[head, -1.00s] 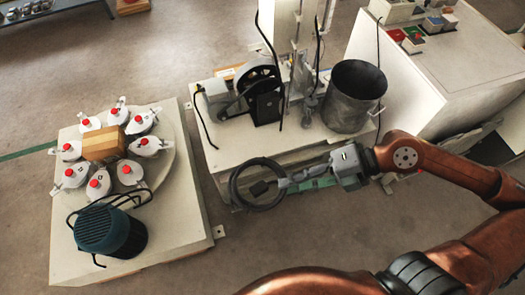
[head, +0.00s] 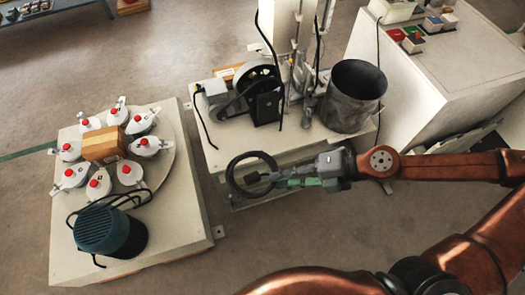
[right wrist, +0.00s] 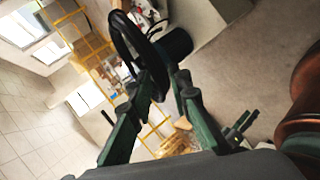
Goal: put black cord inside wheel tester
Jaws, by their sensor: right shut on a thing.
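The black cord (head: 231,180) is coiled into a ring with a dark plug-like end. My right gripper (head: 272,180) is shut on it at the right side of the ring and holds it in front of the middle white bench. In the right wrist view the cord (right wrist: 117,38) stands as a loop at the fingertips (right wrist: 165,82). The likely wheel tester, a machine with a dark spoked wheel and a black frame (head: 264,107), stands on the bench behind and above the cord in the picture. The cord is apart from it. My left gripper is not in view.
A dark metal bucket (head: 353,97) stands on the bench right of the machine, with a thin upright stand (head: 301,85) between them. A low white platform (head: 185,235) at left carries several red-topped white units and a blue-green motor (head: 105,230). A white cabinet (head: 430,80) is at right.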

